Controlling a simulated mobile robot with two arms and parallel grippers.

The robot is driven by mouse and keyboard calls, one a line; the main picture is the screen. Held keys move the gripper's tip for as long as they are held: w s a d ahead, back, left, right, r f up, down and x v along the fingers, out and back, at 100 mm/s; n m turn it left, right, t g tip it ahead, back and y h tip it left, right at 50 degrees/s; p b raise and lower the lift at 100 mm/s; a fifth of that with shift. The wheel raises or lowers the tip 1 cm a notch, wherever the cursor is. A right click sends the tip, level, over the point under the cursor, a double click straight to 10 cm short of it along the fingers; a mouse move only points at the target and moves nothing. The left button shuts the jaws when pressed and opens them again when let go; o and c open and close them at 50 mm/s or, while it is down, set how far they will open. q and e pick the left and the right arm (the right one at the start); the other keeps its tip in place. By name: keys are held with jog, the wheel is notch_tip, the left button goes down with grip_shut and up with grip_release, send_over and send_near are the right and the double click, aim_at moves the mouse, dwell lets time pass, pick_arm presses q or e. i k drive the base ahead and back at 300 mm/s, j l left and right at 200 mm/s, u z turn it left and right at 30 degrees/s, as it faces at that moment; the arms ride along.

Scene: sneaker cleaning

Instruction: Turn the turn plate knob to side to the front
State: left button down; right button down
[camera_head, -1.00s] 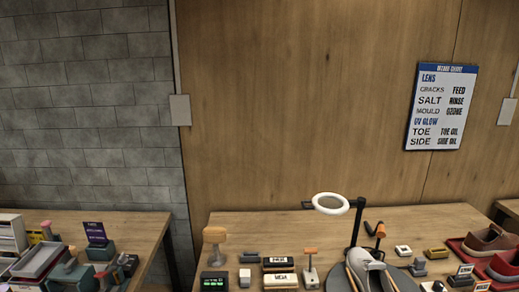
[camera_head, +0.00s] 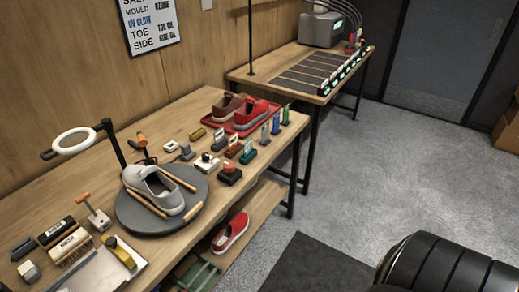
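The turn plate (camera_head: 128,212) is a round dark grey disc on the wooden bench, in the left half of the head view. A light grey sneaker (camera_head: 165,196) sits on it with its toe toward the front right. Long wooden bars (camera_head: 177,178) flank the sneaker on both sides. A short wooden piece (camera_head: 193,212) sits at the plate's front right rim; I cannot tell for sure that it is the knob. Neither of my grippers is in view.
A ring lamp (camera_head: 73,141) on a black post stands behind the plate. Several small labelled blocks and tools crowd the bench (camera_head: 190,240) on both sides. A red tray (camera_head: 262,126) holds more shoes at the back. A red sneaker (camera_head: 231,232) lies on the lower shelf.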

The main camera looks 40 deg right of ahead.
aim_at(229, 167)
jog(key=z, duration=1)
